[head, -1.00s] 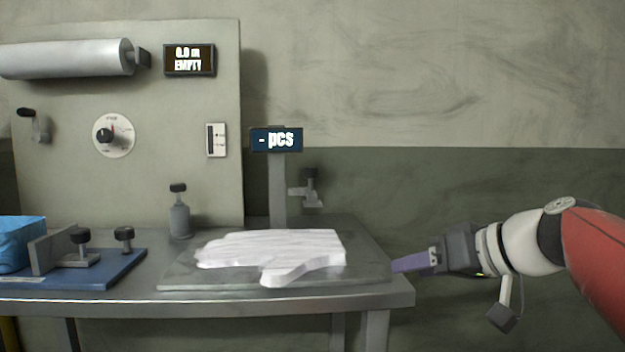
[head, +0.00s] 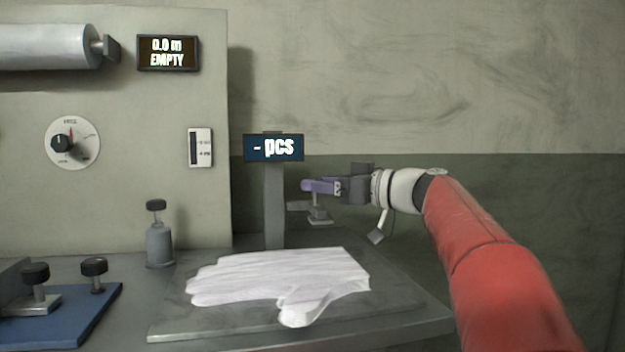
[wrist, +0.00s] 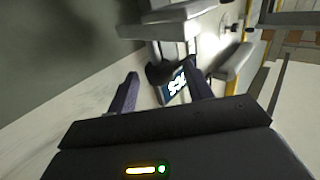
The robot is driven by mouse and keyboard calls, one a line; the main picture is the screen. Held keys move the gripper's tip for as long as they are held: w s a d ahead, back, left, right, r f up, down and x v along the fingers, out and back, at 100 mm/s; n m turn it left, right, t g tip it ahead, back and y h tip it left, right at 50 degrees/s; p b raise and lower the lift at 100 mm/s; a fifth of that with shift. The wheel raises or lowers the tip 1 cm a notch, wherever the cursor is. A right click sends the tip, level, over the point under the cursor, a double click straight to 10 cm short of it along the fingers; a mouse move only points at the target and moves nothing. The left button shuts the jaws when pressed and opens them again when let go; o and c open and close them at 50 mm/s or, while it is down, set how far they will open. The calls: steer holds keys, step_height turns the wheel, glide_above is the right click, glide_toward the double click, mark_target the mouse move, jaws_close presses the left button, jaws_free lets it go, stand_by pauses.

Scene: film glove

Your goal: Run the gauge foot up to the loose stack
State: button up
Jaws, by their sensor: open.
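The loose stack (head: 280,275) is a pile of white glove shapes lying flat on a grey plate (head: 180,326). Behind it stands the gauge column (head: 273,208), with a display (head: 273,148) reading "- pcs". The gauge foot (head: 319,218) hangs on a side arm right of the column, clearly above the stack. My gripper (head: 308,186) is at the height of the foot's knob, which it mostly hides in the head view. In the wrist view, the purple fingers (wrist: 163,78) are spread, with the dark knob (wrist: 158,72) showing between or just beyond them; contact cannot be told.
A blue board (head: 85,318) with black knobs lies at the left. A small grey bottle (head: 160,243) stands behind the plate. The panel behind holds a roll (head: 48,47), a dial (head: 72,143) and an "EMPTY" display (head: 168,53).

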steer(key=shift+x, duration=1.05)
jaws_close()
steer(key=shift+f, duration=0.15)
